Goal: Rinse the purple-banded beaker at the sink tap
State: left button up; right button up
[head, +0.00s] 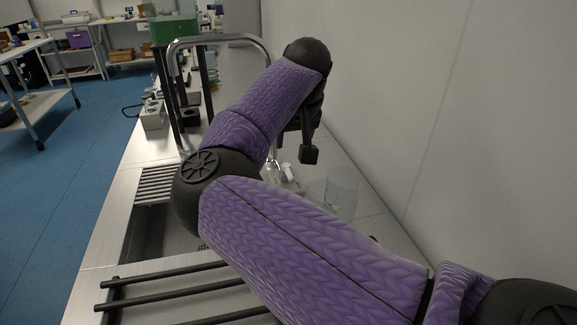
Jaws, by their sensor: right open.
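A clear glass beaker (342,192) stands on the counter right of the sink, partly hidden behind my right arm. I cannot make out a purple band on it. My right gripper (307,152) is open and points down, above and a little left of the beaker, with no contact visible. The chrome tap (222,39) arches over behind my arm, and its lower part is partly covered. The sink (150,238) lies to the left of my arm and is partly hidden by it. My left gripper is not in view.
Dark rods (165,285) cross the near counter. Small white fittings (290,172) stand near the tap. A grey device (152,115) and a green box (174,30) are farther back. A wall (440,110) bounds the counter on the right.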

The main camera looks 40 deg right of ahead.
aim_at(288, 169)
jog(key=b+x, duration=0.4)
jog(key=x, duration=0.5)
jog(key=shift+f+b, duration=0.2)
jog(key=shift+b, duration=0.1)
jog(key=shift+w+f, duration=0.15)
jog(key=shift+f, duration=0.1)
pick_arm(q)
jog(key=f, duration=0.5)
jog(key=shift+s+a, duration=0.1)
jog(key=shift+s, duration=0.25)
pick_arm(e)
grip_shut()
jog(key=c, duration=0.6)
grip_release()
jog(key=shift+c, duration=1.3)
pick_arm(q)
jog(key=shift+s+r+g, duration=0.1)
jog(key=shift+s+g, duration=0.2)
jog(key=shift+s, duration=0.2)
pick_arm(e)
grip_shut()
